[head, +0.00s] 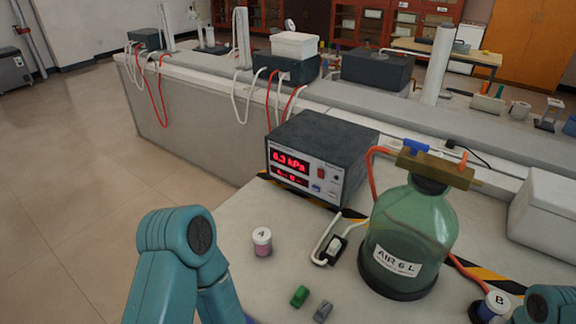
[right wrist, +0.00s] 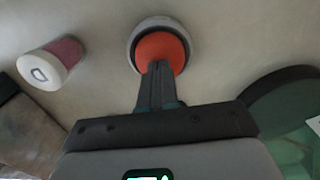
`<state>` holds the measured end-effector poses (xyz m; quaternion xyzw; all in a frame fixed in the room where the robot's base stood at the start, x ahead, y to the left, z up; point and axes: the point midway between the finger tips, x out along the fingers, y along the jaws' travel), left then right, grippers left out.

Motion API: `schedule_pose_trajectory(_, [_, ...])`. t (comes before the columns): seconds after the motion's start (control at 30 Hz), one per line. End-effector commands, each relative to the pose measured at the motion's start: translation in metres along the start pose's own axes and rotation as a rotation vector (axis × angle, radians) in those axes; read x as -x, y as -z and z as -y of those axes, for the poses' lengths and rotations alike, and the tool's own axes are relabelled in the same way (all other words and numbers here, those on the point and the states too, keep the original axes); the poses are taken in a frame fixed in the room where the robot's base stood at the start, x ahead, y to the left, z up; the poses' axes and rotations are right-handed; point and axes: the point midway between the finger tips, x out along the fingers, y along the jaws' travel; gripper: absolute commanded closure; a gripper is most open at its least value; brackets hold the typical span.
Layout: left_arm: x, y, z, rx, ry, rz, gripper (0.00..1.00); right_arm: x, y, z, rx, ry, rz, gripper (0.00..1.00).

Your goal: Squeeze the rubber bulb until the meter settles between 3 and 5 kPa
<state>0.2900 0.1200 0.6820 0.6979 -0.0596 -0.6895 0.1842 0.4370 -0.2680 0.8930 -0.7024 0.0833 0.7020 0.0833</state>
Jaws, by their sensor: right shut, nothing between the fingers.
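The meter (head: 318,160) is a dark box whose upper red display appears to read 0.3 kPa; its lower display is too small to read. A green bottle (head: 408,222) labelled AIR 6 L stands right of it. In the right wrist view, a round orange-red piece (right wrist: 161,50), seemingly the rubber bulb, sits in a pale grey ring (right wrist: 134,38). My right gripper (right wrist: 160,68) is shut and empty, its fingertips overlapping the bulb's near edge; I cannot tell whether they touch. I cannot make out the bulb in the head view. My left gripper is not in view.
Vial A (head: 262,242), pink with a white cap, stands before the meter. A green block (head: 299,296) and a grey block (head: 323,311) lie nearby. A red tube (head: 374,168) runs between meter and bottle. A white box (head: 545,208) stands right.

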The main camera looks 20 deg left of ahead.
Motion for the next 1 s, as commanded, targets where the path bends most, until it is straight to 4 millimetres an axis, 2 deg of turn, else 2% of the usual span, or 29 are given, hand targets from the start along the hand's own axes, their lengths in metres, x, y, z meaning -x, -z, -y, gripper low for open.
schedule_pose_trajectory(0.33, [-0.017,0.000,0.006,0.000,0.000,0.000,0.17,-0.021,-0.001,0.000,0.000,0.000,0.002,1.00])
schedule_pose_trajectory(0.63, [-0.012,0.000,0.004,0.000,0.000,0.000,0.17,-0.014,-0.001,0.000,0.000,0.000,0.003,1.00])
schedule_pose_trajectory(1.0, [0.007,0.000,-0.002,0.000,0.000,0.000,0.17,0.014,-0.001,0.000,0.001,0.000,0.002,1.00])
